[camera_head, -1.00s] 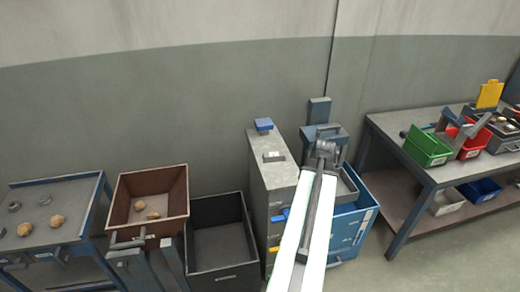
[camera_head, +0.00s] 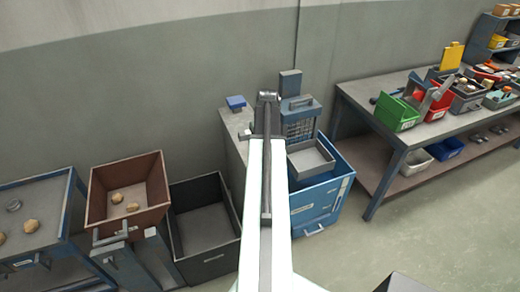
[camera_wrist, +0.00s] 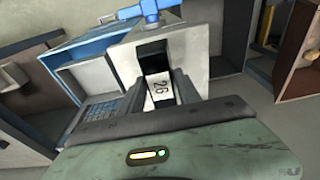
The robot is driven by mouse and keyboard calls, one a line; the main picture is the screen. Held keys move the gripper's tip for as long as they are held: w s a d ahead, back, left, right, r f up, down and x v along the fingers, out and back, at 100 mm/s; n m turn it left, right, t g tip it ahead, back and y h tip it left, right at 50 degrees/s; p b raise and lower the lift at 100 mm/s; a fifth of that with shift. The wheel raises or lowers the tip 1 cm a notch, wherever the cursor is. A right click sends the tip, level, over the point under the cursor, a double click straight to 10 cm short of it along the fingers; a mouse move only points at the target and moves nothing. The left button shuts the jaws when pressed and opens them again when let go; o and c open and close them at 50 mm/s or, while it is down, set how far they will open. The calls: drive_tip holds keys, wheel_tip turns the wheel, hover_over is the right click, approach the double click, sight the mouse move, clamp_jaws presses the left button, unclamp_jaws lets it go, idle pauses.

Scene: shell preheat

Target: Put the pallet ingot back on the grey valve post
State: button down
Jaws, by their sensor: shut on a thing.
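My gripper (camera_head: 267,97) is at the far end of my outstretched arm, in front of the back wall and close to the grey cabinet-like post (camera_head: 234,120). In the wrist view my gripper (camera_wrist: 163,92) is shut on a dark block with a pale face marked 26, the pallet ingot (camera_wrist: 161,92). The grey post (camera_wrist: 125,65) shows behind the ingot, with a blue valve (camera_wrist: 150,12) at its edge. The wrist view does not settle whether the ingot touches the post. My arm hides much of the post in the head view.
A blue block (camera_head: 236,103) and a small grey piece (camera_head: 244,134) sit on the post's top. A blue bin (camera_head: 325,195) with a grey tray (camera_head: 311,158) is at right. A black bin (camera_head: 205,250) and a brown bin (camera_head: 150,170) stand at left; a workbench (camera_head: 350,92) is right.

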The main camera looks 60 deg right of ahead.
drive_tip(key=shift+w+d, duration=0.4)
drive_tip(key=shift+w, duration=0.3)
wheel_tip(320, 180, down, 4)
drive_tip(key=b, duration=0.4)
drive_tip(key=shift+s+a, duration=0.1)
drive_tip(key=shift+r, duration=0.25)
drive_tip(key=c, duration=1.3)
unclamp_jaws()
drive_tip(key=shift+f, duration=0.2)
drive_tip(key=o, duration=0.5)
drive_tip(key=shift+c, duration=0.2)
drive_tip(key=shift+r, duration=0.15)
drive_tip(key=r+p, duration=0.4)
drive_tip(key=s+r+p, duration=0.1)
drive_tip(key=r+p, duration=0.3)
drive_tip(key=a+r+p, duration=0.1)
drive_tip(key=r+p, duration=0.3)
drive_tip(key=shift+s+r+p, duration=0.1)
drive_tip(key=shift+s+p, duration=0.15)
drive_tip(key=shift+p, duration=0.05)
